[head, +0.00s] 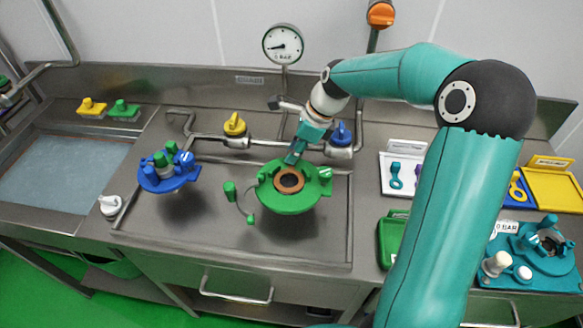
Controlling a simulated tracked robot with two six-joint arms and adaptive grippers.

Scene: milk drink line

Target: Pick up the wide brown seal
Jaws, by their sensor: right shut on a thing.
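The wide brown seal (289,180) is a flat ring with a dark centre. It lies in the middle of the round green fitting (307,201) on the steel worktop. My right gripper (292,160) reaches down from behind, with its teal fingers at the far rim of the seal. It is shut on the seal's far edge; the fingertips are small here and the exact contact is hard to see. The seal shows no clear gap above the green fitting. My left gripper is not in view.
A blue fitting (168,178) with green and blue knobs stands left of the green one. Yellow (235,124) and blue (341,134) valve handles and pipes stand behind. A gauge (283,44) is on the wall. A teal unit (538,268) sits at right.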

